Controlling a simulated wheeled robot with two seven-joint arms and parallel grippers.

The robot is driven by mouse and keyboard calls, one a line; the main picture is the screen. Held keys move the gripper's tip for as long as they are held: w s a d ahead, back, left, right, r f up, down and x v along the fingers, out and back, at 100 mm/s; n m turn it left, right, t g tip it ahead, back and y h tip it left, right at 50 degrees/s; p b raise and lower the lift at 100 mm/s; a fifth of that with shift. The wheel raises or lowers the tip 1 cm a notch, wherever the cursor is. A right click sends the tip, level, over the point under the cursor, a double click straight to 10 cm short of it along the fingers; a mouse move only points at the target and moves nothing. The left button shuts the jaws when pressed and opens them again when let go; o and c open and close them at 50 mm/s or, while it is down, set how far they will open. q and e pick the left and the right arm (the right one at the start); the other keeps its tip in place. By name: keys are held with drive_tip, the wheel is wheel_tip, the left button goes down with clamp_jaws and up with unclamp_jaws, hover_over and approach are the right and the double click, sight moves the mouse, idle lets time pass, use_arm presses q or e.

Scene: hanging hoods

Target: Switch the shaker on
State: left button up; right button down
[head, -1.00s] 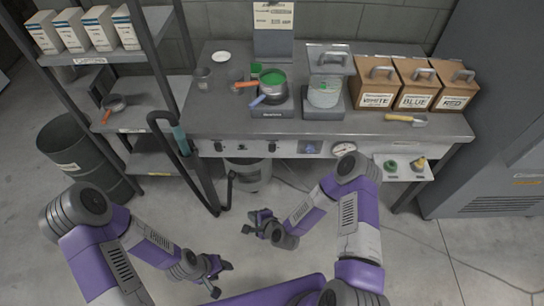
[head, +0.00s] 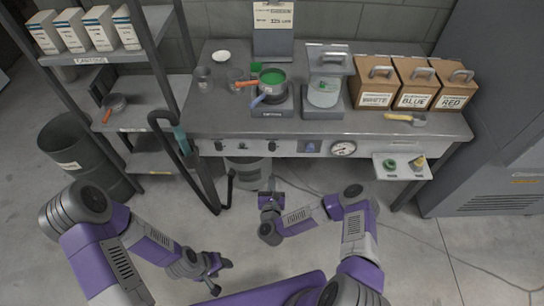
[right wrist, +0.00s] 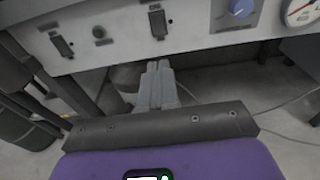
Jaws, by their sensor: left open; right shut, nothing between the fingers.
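The shaker is probably the grey machine with a clamp frame and a clear jar (head: 324,90) on the bench; I cannot read a label on it. The bench's front panel carries a left switch (head: 219,147), a small round button (head: 243,146) and a right switch (head: 272,146). They also show in the right wrist view as left switch (right wrist: 62,43), button (right wrist: 99,32) and right switch (right wrist: 157,22). My right gripper (head: 268,194) is shut and empty, its fingertips (right wrist: 157,68) below the right switch and apart from it. My left gripper (head: 222,264) is open and empty, low over the floor.
A blue knob (head: 311,146) and a gauge (head: 343,148) sit right of the switches. A pot of green liquid (head: 272,78) stands on a hotplate. A small side shelf (head: 402,172) juts out at right. A black bent rail (head: 184,160) stands left. A bin (head: 248,174) stands under the bench.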

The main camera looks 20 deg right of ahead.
drive_tip(key=b+x, duration=0.3)
drive_tip(key=x, duration=1)
drive_tip(key=shift+w+d, duration=0.1)
drive_tip(key=shift+w, duration=0.25)
drive_tip(key=b, duration=0.2)
drive_tip(key=shift+w+d+f+t+b, duration=0.1)
drive_tip(key=shift+w+f+t+b, duration=0.1)
drive_tip(key=shift+f+t+b, duration=0.15)
drive_tip(key=shift+r, duration=0.25)
drive_tip(key=p, duration=0.2)
approach(272, 150)
drive_tip(key=s+a+f, duration=0.2)
drive_tip(key=s, duration=0.4)
drive_tip(key=shift+s+f, duration=0.25)
drive_tip(key=shift+s, duration=0.05)
